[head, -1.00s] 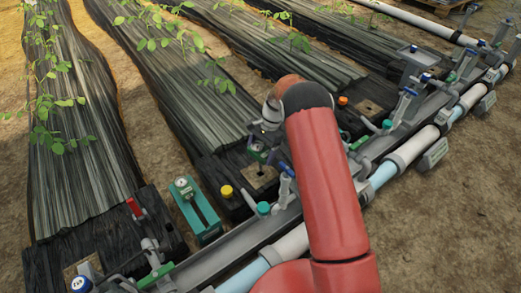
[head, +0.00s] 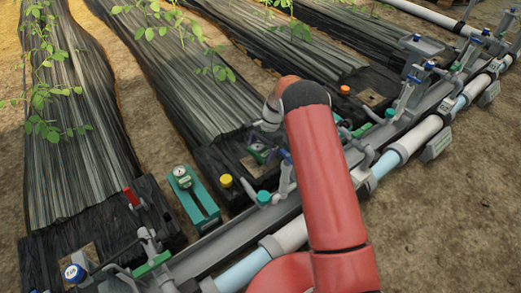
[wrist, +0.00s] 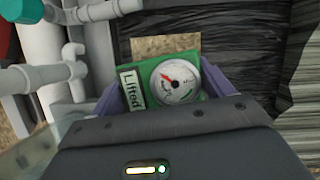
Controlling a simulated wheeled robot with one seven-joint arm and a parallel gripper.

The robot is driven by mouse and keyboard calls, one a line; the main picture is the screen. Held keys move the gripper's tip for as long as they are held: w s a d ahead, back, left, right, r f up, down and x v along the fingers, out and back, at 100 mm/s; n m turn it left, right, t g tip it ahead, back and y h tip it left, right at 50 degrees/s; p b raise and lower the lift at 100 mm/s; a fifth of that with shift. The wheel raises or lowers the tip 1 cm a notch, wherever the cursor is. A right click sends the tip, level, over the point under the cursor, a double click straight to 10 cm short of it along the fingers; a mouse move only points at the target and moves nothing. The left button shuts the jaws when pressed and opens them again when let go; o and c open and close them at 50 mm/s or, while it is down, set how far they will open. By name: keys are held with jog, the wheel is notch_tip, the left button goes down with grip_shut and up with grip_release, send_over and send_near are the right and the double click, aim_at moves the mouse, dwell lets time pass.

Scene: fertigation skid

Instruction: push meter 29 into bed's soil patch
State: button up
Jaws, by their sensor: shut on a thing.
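A green meter with a round white dial (wrist: 175,80) and a "Lifted" label sits between my gripper's purple fingers (wrist: 160,92) in the wrist view. My gripper is shut on it. I cannot read a number 29 on it. The brown soil patch (wrist: 166,46) shows just beyond the meter, partly hidden by it. In the head view the patch (head: 250,164) is a small square in the black bed cover, and the meter (head: 257,154) is over or at its edge, mostly hidden by my arm. I cannot tell whether the meter touches the soil.
A teal stand with a gauge (head: 193,195) is left of the patch. A yellow cap (head: 225,180) and a teal cap (head: 263,197) are close by. Grey pipes and valves (wrist: 45,75) stand close left of my gripper. Black film (wrist: 240,50) covers the bed beyond.

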jog(key=shift+f, duration=0.1)
dwell(0.6)
jog(key=shift+f, duration=1.75)
jog(key=o, duration=1)
jog(key=shift+r+p, duration=2.2)
jog(key=shift+r, duration=1.85)
